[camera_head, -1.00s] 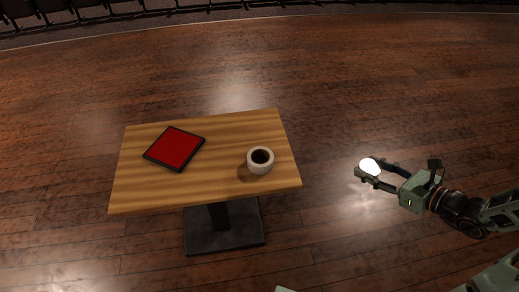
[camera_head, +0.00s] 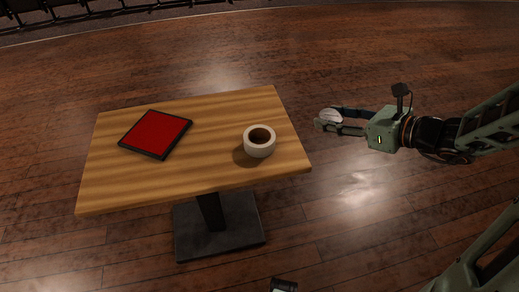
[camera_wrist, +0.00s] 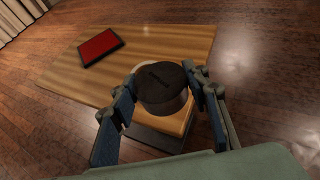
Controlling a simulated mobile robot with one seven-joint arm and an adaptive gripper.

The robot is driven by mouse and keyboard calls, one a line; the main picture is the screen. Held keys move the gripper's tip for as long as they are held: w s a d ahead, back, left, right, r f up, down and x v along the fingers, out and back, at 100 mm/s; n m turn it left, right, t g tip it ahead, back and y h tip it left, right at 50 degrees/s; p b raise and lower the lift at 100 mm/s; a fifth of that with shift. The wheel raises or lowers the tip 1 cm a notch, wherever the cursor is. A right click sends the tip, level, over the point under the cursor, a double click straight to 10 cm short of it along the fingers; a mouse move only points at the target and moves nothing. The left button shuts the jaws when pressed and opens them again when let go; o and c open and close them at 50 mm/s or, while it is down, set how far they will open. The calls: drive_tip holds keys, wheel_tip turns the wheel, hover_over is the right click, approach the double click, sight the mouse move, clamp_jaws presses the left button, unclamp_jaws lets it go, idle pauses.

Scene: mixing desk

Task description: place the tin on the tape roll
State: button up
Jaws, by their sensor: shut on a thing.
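The white tape roll (camera_head: 259,142) lies flat near the right end of the wooden table, its hole facing up. My gripper (camera_head: 328,120) is to the right of the table, off its edge, shut on the tin (camera_head: 331,115). In the wrist view the tin (camera_wrist: 161,86) is a short round can with a dark top, held between both fingers (camera_wrist: 165,93). There the tin hides most of the tape roll (camera_wrist: 141,66); only a pale sliver shows behind it. The tin is apart from the tape roll in the head view.
The wooden table (camera_head: 105,188) stands on a dark pedestal base. A flat red panel with a black frame (camera_head: 156,134) lies on its left part. The tabletop between the panel and the tape roll is clear. Open wooden floor surrounds the table.

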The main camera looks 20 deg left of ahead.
drive_tip(key=s+a+f+b, duration=0.1)
drive_tip(key=s+a+b, duration=0.2)
drive_tip(key=a+b, duration=0.45)
drive_tip(key=b, duration=0.5)
hover_over(261, 136)
drive_tip(key=shift+n+g+y, duration=0.3)
drive_tip(key=shift+n+y, duration=0.1)
drive_tip(key=f, duration=0.9)
drive_tip(key=shift+s+d+f, duration=0.1)
drive_tip(key=shift+s+d, duration=0.15)
drive_tip(key=shift+a+f+b, duration=0.2)
drive_tip(key=shift+f+b, duration=0.15)
drive_tip(key=shift+w+a+f+b, duration=0.15)
drive_tip(key=shift+f+b, duration=0.45)
drive_tip(key=shift+f, duration=0.95)
drive_tip(key=shift+f, duration=0.2)
drive_tip(key=o, duration=1.1)
drive_tip(key=shift+o, duration=0.2)
drive_tip(key=shift+r, duration=0.15)
